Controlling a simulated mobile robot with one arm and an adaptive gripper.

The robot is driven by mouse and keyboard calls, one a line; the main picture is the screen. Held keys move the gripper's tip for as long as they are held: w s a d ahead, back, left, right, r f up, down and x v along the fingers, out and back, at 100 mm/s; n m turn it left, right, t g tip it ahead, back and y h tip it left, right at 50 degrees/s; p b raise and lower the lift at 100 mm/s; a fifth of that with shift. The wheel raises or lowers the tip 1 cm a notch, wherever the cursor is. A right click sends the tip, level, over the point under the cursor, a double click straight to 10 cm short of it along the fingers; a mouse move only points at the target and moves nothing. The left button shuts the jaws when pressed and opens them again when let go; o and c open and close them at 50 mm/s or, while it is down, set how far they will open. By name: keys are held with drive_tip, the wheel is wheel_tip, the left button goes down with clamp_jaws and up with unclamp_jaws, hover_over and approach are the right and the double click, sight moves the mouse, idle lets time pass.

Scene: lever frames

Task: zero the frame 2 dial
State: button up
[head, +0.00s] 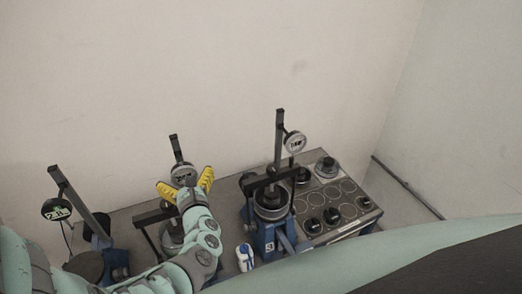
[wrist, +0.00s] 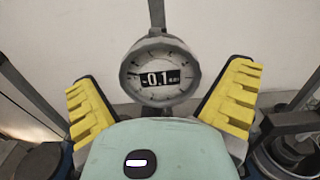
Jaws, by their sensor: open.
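The middle lever frame's dial (head: 182,172) is round and grey, on a dark upright post against the back wall. In the wrist view the dial (wrist: 158,62) faces me, and its display reads about 0.1; I cannot tell whether a sign stands before it. My gripper (head: 187,184) is open, with its yellow ridged fingers on either side of the dial. In the wrist view the gripper (wrist: 160,90) has nothing between its fingers but the view of the dial beyond. I cannot tell how far it is from the dial. My arm hides much of the middle frame's base.
A white and blue object (head: 245,257) stands between the frames. A tray (head: 328,200) with round recesses and dark weights lies at the right.

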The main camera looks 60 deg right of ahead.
drive_tip(key=shift+c, duration=0.2)
drive_tip(key=c, duration=1.1)
drive_tip(key=shift+f+b, duration=0.15)
drive_tip(key=shift+b, duration=0.25)
drive_tip(key=n+b, duration=0.2)
drive_tip(key=b, duration=0.1)
drive_tip(key=shift+f, duration=0.15)
drive_tip(key=n+b, duration=0.2)
drive_tip(key=b, duration=0.1)
drive_tip(key=shift+n, duration=0.3)
drive_tip(key=shift+r, duration=0.3)
drive_tip(key=o, duration=1.1)
drive_tip(key=shift+o, duration=0.2)
